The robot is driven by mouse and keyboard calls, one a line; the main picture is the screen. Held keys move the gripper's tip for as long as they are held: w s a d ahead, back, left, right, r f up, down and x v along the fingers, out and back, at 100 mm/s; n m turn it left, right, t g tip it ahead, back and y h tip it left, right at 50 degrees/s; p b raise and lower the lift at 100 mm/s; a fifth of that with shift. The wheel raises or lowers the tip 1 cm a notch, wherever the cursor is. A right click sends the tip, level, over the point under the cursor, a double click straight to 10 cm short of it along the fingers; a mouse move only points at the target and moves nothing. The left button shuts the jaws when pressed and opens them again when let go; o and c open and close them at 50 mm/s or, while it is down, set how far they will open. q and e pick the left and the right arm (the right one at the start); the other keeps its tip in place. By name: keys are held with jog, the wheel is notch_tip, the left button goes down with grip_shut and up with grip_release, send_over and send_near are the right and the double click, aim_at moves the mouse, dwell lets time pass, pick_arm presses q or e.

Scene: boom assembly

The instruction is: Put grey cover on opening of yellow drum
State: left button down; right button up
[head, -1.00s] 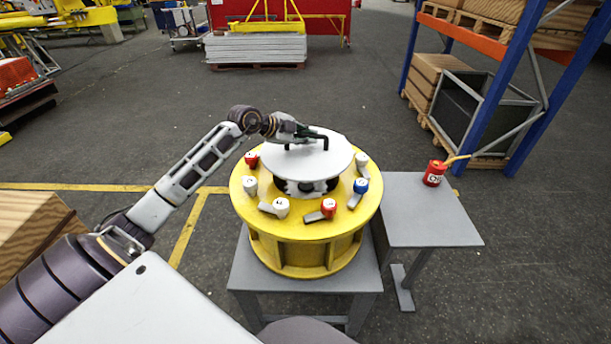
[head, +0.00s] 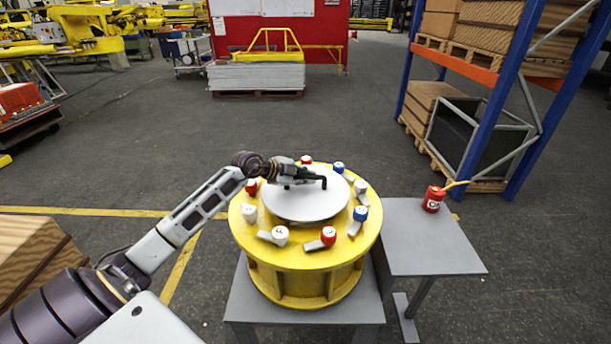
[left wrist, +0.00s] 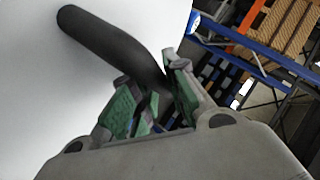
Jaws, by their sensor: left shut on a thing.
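The round grey cover (head: 300,203) lies over the middle of the yellow drum (head: 306,258) in the head view and hides its opening. I cannot tell whether it rests fully on the drum. The cover looks about level. My left gripper (head: 303,180) is shut on the cover's black handle (head: 323,181), above the cover's far half. In the left wrist view the green-padded fingers of my left gripper (left wrist: 155,108) close around the black handle (left wrist: 110,42), with the pale cover (left wrist: 60,80) behind. My right gripper is not in view.
Several red, white and blue labelled knobs with grey levers ring the drum's top, such as a red one (head: 328,236). The drum stands on a grey table (head: 240,300). A side table (head: 430,245) holds a red can (head: 433,199). A blue shelf rack (head: 490,110) stands at the right.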

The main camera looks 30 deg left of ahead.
aim_at(306, 189)
pick_arm(q)
jog(key=shift+r, duration=0.35)
jog(key=shift+f, duration=0.15)
jog(key=shift+w+f, duration=0.1)
jog(key=shift+f, duration=2.2)
jog(key=c, duration=1.8)
grip_release()
jog(key=shift+f, duration=0.4)
jog(key=o, duration=0.4)
jog(key=shift+s+r, duration=0.1)
jog(key=shift+s, duration=0.1)
